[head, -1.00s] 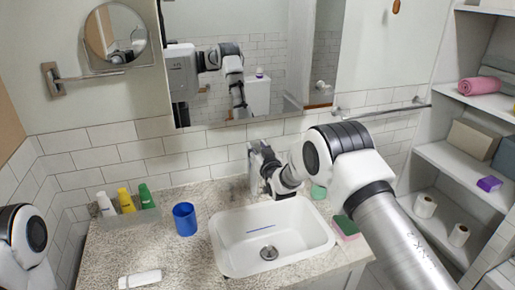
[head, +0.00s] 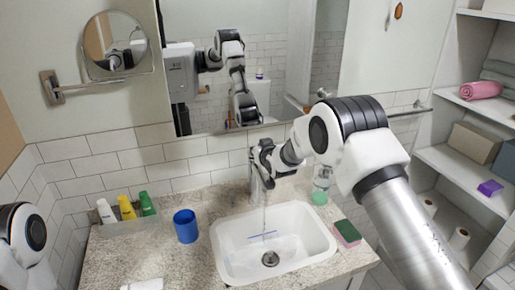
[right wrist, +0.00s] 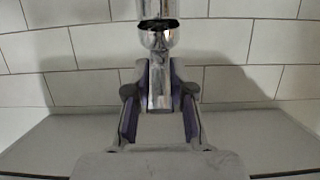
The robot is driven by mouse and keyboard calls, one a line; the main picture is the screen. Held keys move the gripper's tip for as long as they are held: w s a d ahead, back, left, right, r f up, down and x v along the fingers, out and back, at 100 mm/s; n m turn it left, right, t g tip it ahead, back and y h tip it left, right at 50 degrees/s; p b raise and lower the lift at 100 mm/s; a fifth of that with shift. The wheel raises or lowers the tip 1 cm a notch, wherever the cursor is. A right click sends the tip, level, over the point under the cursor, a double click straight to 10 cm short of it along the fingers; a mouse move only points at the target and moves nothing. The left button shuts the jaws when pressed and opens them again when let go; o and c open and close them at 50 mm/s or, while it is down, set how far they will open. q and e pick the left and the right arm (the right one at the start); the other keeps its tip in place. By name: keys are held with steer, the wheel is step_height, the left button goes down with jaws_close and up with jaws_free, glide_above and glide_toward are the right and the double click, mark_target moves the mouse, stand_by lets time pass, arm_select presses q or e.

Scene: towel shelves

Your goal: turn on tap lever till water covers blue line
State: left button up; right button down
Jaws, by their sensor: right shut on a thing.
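The white sink (head: 226,257) is set in the stone counter. The blue line (head: 262,236) is marked on its inside back wall, above the dark drain (head: 270,258). A thin stream of water falls from the tap (head: 257,190) into the sink. I cannot make out a water level; the blue line and drain both show clearly. My right gripper (head: 264,158) is at the top of the tap. In the right wrist view its fingers (right wrist: 160,92) are shut on the shiny metal tap lever (right wrist: 159,80). My left gripper is out of view.
A blue cup (head: 186,226) stands left of the sink, near a tray with several bottles (head: 126,208). A soap bottle (head: 320,190) and a green and pink sponge (head: 347,233) are on the right. The mirror (head: 285,70) hangs behind; shelves (head: 465,165) stand right.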

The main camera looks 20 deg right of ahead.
steer(key=c, duration=1.2)
jaws_free()
steer(key=shift+f, duration=0.3)
steer(key=shift+o, duration=1)
steer(key=shift+w+f, duration=0.1)
steer(key=shift+w, duration=0.15)
steer(key=shift+s+r, duration=0.25)
steer(key=shift+s, duration=0.1)
steer(key=v, duration=1.1)
steer(key=shift+s+f, duration=0.1)
